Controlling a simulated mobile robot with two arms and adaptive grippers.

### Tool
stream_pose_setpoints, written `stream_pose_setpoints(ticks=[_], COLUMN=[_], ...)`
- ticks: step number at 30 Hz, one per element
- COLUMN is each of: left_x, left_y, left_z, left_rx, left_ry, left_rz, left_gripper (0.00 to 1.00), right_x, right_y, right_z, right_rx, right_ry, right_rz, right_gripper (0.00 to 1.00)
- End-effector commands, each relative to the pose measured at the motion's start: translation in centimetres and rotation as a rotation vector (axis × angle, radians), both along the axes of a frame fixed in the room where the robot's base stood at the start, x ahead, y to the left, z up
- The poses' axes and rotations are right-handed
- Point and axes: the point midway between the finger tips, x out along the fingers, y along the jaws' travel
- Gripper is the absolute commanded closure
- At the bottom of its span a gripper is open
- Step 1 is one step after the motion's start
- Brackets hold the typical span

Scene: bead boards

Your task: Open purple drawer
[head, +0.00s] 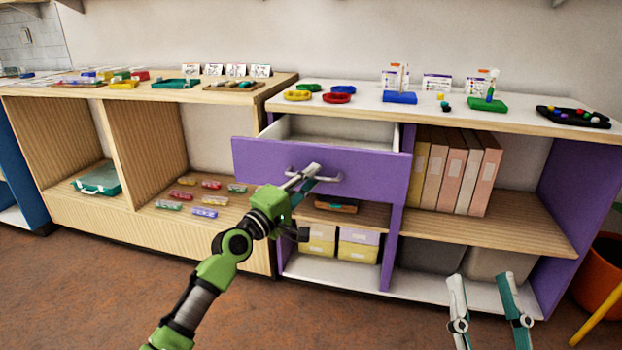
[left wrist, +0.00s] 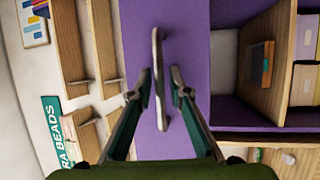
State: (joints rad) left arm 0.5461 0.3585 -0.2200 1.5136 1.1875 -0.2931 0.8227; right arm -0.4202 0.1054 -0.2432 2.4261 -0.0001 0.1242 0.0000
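The purple drawer (head: 355,170) is pulled part way out of the cabinet. Its pale interior (head: 340,132) shows from above. A grey bar handle (head: 330,178) is on its front; the handle also shows in the left wrist view (left wrist: 158,55), against the purple front (left wrist: 190,35). My left gripper (head: 310,178) is at the handle. In the left wrist view its fingers (left wrist: 161,88) are on either side of the bar, with a gap visible between them and the bar. My right gripper (head: 488,283) is open and empty at the lower right, away from the drawer.
The white cabinet top (head: 450,117) above the drawer holds bead trays and cards. Below the drawer are a small box (head: 337,205) and storage bins (head: 358,252). Folders (head: 455,172) stand to the right. The brown floor in front is clear.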

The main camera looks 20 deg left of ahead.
Motion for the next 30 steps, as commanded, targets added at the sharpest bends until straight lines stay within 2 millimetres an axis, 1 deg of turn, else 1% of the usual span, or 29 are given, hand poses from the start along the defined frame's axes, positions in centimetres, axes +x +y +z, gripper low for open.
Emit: stream_pose_setpoints(ticks=[10,14,17,24,27,30], left_x=[-0.1,-0.9,-2.4,-7.1,-8.7,-9.8], left_y=[0.0,0.4,1.0,3.0,3.7,4.2], left_z=[0.0,-0.3,-0.6,-1.6,-1.9,-2.1], left_rx=[0.000,0.001,0.003,0.003,0.003,0.002], left_ry=[0.000,0.001,0.001,0.003,0.003,0.001], left_rz=[0.000,-0.001,0.001,0.001,0.001,0.000], left_gripper=[0.75,0.75,0.75,0.75,0.75,0.75], right_x=[0.0,0.0,0.0,0.0,0.0,0.0], right_y=[0.0,0.0,0.0,0.0,0.0,0.0], right_z=[0.0,0.0,0.0,-0.1,-0.1,-0.1], right_rx=[-0.003,-0.002,-0.002,-0.001,-0.001,-0.001], right_ry=[-0.003,-0.002,-0.001,0.001,0.001,0.001], right_rz=[0.001,0.001,0.001,0.001,0.001,0.001], right_gripper=[0.60,0.60,0.60,0.60,0.60,0.60])
